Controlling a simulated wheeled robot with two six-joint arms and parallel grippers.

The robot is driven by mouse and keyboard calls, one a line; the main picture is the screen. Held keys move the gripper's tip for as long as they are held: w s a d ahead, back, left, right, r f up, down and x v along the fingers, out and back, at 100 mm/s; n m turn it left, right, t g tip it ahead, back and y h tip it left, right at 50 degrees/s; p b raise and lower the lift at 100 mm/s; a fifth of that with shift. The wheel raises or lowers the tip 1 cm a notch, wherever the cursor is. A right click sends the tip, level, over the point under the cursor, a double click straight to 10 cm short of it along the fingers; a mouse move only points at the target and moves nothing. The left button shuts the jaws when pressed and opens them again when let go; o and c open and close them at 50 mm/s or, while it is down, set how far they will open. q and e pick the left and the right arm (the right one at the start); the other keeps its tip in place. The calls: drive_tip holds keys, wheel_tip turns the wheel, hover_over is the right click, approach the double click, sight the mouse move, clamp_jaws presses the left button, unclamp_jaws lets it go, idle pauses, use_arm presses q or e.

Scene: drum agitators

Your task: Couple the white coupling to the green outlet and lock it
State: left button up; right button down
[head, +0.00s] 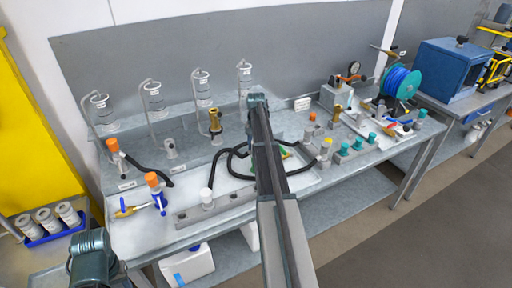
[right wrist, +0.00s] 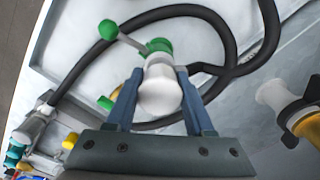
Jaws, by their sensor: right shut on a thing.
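In the right wrist view my right gripper (right wrist: 158,108) is shut on a white rounded piece that looks like the white coupling (right wrist: 160,92). A green cap (right wrist: 158,46) and a lever with a green ball end (right wrist: 108,30) sit just beyond it. They seem to belong to the green outlet; I cannot tell whether the coupling is seated on it. In the head view my right arm hides the gripper and coupling; a bit of green (head: 287,154) shows beside it. Only a joint of my left arm shows at lower left; its gripper is not in view.
A black hose (right wrist: 190,10) loops around the held piece. Teal-capped fittings (head: 342,150) and a blue hose reel (head: 402,82) stand right.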

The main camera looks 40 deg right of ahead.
drive_tip(key=shift+c, duration=1)
unclamp_jaws()
drive_tip(key=shift+c, duration=0.4)
wheel_tip(320, 180, up, 10)
drive_tip(key=p, duration=1)
drive_tip(key=shift+r, duration=0.1)
drive_tip(key=shift+a, duration=0.1)
